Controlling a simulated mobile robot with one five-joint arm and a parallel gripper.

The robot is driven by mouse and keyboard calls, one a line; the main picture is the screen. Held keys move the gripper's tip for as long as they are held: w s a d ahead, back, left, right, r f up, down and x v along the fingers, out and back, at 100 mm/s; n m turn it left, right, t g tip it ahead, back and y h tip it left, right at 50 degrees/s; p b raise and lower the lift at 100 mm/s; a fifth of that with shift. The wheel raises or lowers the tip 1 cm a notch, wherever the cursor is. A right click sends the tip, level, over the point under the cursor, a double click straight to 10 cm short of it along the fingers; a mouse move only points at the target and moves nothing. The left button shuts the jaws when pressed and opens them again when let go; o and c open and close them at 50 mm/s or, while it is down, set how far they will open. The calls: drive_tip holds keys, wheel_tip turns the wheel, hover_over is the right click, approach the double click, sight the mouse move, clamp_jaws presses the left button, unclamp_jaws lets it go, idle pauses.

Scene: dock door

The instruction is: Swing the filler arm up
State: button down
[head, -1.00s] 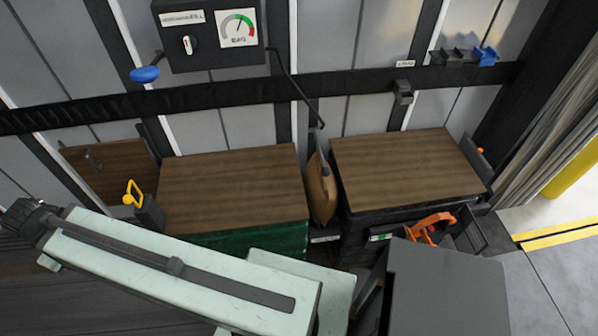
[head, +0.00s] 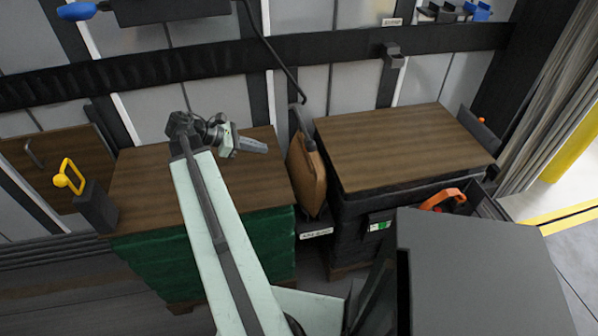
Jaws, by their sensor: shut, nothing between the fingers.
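The filler arm (head: 267,48) appears to be the thin dark bent rod that slopes down and right from the wall box. Its lower end is by the grey neck at the top of the brown bag (head: 309,180). I cannot tell whether the two touch. The bag stands in the gap between two wood-topped loads. My gripper (head: 264,147) is shut and empty, over the left load's top. It points right, to the left of the bag and below the rod, apart from both in the picture.
The box (head: 170,10) is cut off at the top, with a blue handle (head: 77,11) to its left. The left load (head: 140,180) has green sides; the right load (head: 400,145) is dark. A yellow hook (head: 68,178) stands left. A grey block (head: 480,270) fills the lower right.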

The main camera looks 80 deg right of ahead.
drive_tip(key=s+d+f+b, duration=0.2)
drive_tip(key=s, duration=0.4)
drive_tip(key=s+d+f+g+b, duration=0.1)
drive_tip(key=s+d+f+b, duration=0.1)
drive_tip(key=s, duration=0.4)
drive_tip(key=shift+d+f+b, duration=0.35)
drive_tip(key=shift+d+b, duration=0.1)
drive_tip(key=shift+d, duration=0.1)
drive_tip(key=shift+s, duration=0.1)
